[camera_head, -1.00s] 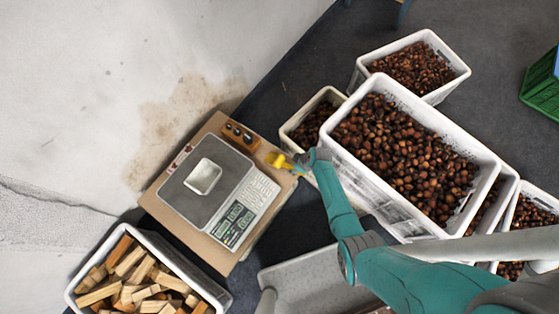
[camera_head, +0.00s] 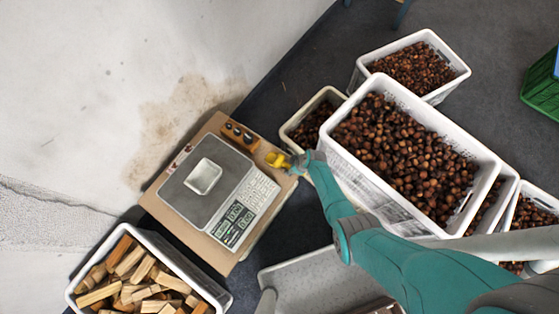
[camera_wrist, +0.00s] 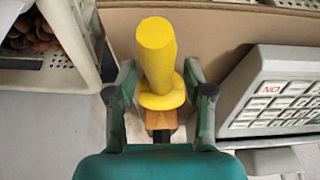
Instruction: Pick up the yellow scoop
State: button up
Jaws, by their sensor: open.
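The yellow scoop (camera_head: 276,159) is at the right edge of the brown board, beside the scale. In the wrist view the yellow scoop (camera_wrist: 156,55) shows its thick handle and a round collar. An orange-brown piece (camera_wrist: 161,120) shows just below the collar. My gripper (camera_wrist: 160,75) is open, with one finger on each side of the handle and a visible gap to each. In the head view my gripper (camera_head: 298,163) is right beside the scoop. The scoop's bowl is not clearly seen.
The scale (camera_head: 210,186) carries a small white tray (camera_head: 203,177). A wooden block with dark knobs (camera_head: 239,136) stands above the scoop. A small chestnut crate (camera_head: 291,128) and a large one (camera_head: 345,171) are close on the right. A wood crate (camera_head: 216,296) is lower left.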

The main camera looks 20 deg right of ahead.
jog(key=shift+f, duration=0.25)
dwell(0.3)
grip_shut()
